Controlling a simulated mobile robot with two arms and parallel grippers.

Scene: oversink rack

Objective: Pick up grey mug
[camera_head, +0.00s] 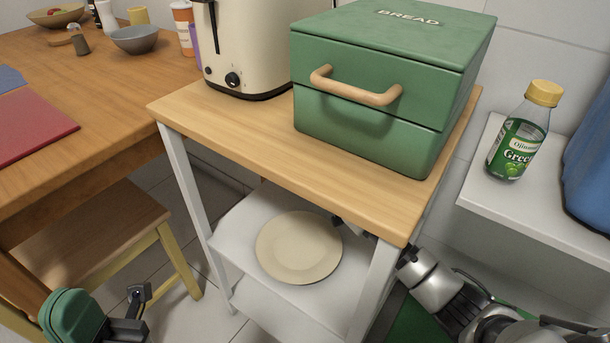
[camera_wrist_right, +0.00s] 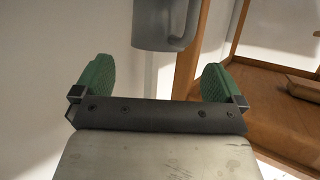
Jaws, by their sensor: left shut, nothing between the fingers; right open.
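The grey mug (camera_wrist_right: 165,22) shows at the top of the right wrist view, partly cut off by the frame edge, with its handle at the right. I do not see it in the head view. My right gripper (camera_wrist_right: 155,75) is open and empty, its two green fingers apart below the mug in the picture and not around it. In the head view my right arm reaches beneath the cart top, which hides most of that gripper. My left gripper (camera_head: 72,316) is at the bottom left of the head view, shut and empty, beside the wooden stool.
The cart's wooden top (camera_head: 225,130) carries a toaster (camera_head: 246,50) and a green bread box (camera_head: 375,75). A beige plate (camera_head: 298,247) lies on its lower shelf. A bottle (camera_head: 520,135) stands on a white shelf at right. A wooden table (camera_head: 105,70) is at left.

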